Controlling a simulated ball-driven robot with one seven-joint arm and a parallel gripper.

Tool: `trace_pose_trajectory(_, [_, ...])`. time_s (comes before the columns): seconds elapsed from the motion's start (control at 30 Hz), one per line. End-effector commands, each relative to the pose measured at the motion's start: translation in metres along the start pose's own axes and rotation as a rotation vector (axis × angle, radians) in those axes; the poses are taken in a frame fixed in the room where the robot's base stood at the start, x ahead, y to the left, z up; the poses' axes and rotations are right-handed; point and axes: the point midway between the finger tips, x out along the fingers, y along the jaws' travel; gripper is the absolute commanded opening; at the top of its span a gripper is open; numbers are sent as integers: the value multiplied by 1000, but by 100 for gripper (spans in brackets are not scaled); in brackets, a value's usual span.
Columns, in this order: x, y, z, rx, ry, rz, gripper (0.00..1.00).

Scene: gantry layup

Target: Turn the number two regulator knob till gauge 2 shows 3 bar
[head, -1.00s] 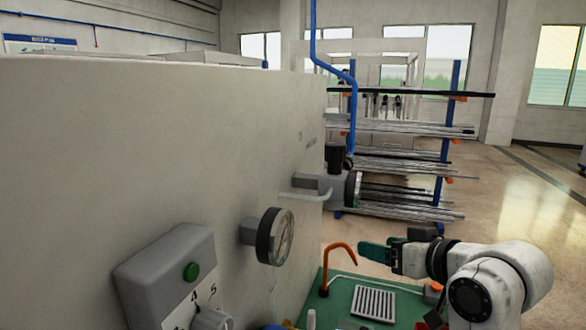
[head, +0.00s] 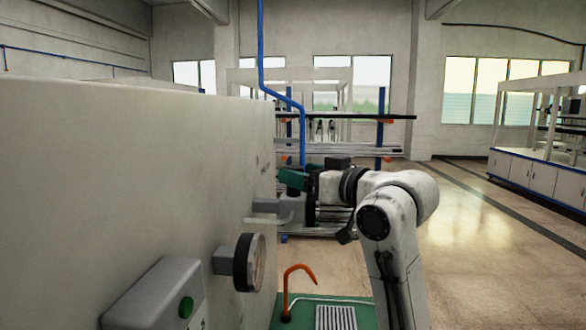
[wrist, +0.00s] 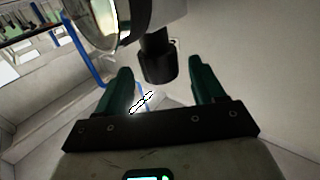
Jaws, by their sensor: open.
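A grey regulator body (head: 293,207) on a pipe stub stands out from the pale panel, with a dark-rimmed gauge (head: 311,209) on its side. In the wrist view its black knob (wrist: 157,60) lies between my gripper's green fingers. The gauge's bright face (wrist: 104,18) shows only in part at the top left, and I cannot read it. My gripper (head: 290,178) is at the top of the regulator in the head view, hiding the knob. It is open, and in the wrist view (wrist: 160,70) a gap shows on each side of the knob. No number is readable.
A second gauge (head: 249,262) sticks out nearer on the pale panel (head: 130,180). Below it is a grey box (head: 150,295) with a green button (head: 186,307). An orange hook (head: 289,290) stands on the green bench. A rack of rods (head: 350,145) is behind.

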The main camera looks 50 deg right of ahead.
Motion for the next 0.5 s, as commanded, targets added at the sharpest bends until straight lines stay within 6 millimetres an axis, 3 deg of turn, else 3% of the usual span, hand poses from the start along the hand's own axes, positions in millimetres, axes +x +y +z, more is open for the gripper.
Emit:
trace_pose_trajectory(0.2, [24,0,-1,0,-1,-1,68])
trace_pose_trajectory(0.5, [30,0,0,0,0,0,68])
